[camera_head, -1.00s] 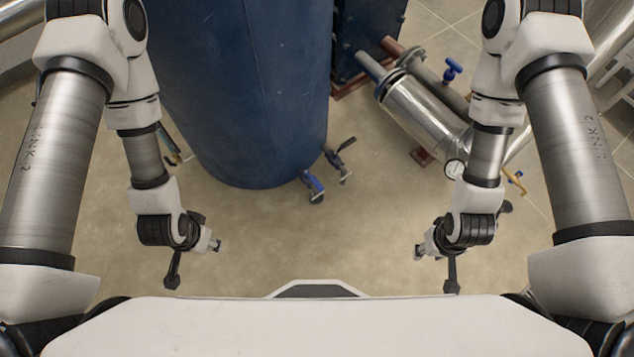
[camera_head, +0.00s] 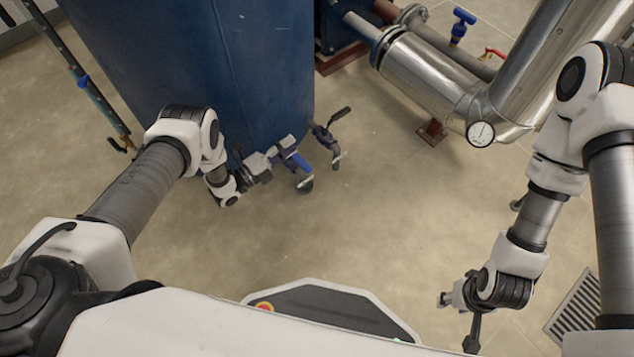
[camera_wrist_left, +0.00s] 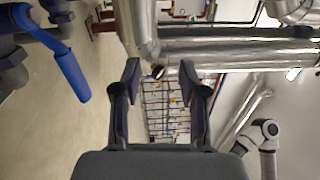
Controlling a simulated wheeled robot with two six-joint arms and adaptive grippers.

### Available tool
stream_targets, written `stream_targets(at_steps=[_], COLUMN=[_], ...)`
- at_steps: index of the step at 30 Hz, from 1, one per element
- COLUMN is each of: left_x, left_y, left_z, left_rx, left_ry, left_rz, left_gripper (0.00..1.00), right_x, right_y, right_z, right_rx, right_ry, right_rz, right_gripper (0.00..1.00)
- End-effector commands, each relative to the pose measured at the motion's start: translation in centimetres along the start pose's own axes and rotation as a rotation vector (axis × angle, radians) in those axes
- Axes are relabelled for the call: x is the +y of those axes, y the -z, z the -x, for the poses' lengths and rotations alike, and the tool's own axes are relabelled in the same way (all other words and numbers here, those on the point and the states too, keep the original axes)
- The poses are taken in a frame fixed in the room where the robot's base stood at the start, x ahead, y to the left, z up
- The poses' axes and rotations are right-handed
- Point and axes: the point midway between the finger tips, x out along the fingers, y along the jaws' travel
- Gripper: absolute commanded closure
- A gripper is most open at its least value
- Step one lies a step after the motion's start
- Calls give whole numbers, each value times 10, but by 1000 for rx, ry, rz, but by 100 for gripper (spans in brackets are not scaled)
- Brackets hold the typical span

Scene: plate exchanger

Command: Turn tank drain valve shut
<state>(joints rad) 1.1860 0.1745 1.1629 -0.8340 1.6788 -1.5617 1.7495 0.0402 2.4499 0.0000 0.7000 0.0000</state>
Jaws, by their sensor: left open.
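A blue tank (camera_head: 215,75) stands at the left in the head view. Two small valves come out low on its right side. One has a blue lever (camera_head: 297,160); the other, just right of it, has a black lever (camera_head: 340,115) pointing up and right. I cannot tell which is the drain valve. My left gripper (camera_head: 279,152) is beside the blue lever, and hides part of that valve. In the left wrist view its fingers (camera_wrist_left: 159,85) are apart and empty, with the blue lever (camera_wrist_left: 68,70) to their left, outside them. My right gripper (camera_head: 445,299) hangs free at lower right, too small to judge.
A silver pipe (camera_head: 425,75) with a gauge (camera_head: 480,133) runs at upper right, with a blue-handled valve (camera_head: 462,20) and a red lever (camera_head: 494,53) behind it. A floor grate (camera_head: 580,310) lies at lower right. The middle floor is clear.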

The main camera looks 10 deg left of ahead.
Motion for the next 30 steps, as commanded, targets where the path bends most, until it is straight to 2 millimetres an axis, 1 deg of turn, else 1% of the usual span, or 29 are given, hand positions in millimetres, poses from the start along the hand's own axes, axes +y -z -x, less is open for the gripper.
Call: stream_targets(at_steps=[1,3,4,6,8,11,18,21,24,29,30], left_x=[54,84,91,99,100,100,105,105,103,102,102], left_y=[8,18,21,25,27,27,27,26,26,26,26], left_z=[18,36,40,46,45,32,-13,-25,-30,-31,-31], left_rx=[-6,-11,-13,-13,-13,-11,-12,-13,-14,-14,-14], left_ry=[-25,-54,-62,-74,-77,-76,-76,-78,-78,-79,-79], left_rz=[15,36,42,51,54,53,54,54,54,55,55], left_gripper=[57,57,57,57,57,57,57,57,57,57,61], right_x=[0,0,0,0,0,0,1,1,1,1,1], right_y=[0,0,0,0,0,1,0,0,0,0,0], right_z=[-39,-53,-56,-58,-58,-61,-82,-86,-86,-85,-85], right_rx=[0,0,0,0,1,1,1,1,0,1,1], right_ry=[0,0,0,0,0,0,0,0,0,0,0], right_rz=[0,0,0,0,0,0,0,0,0,0,0], right_gripper=[60,60,60,60,60,60,60,60,60,60,60])
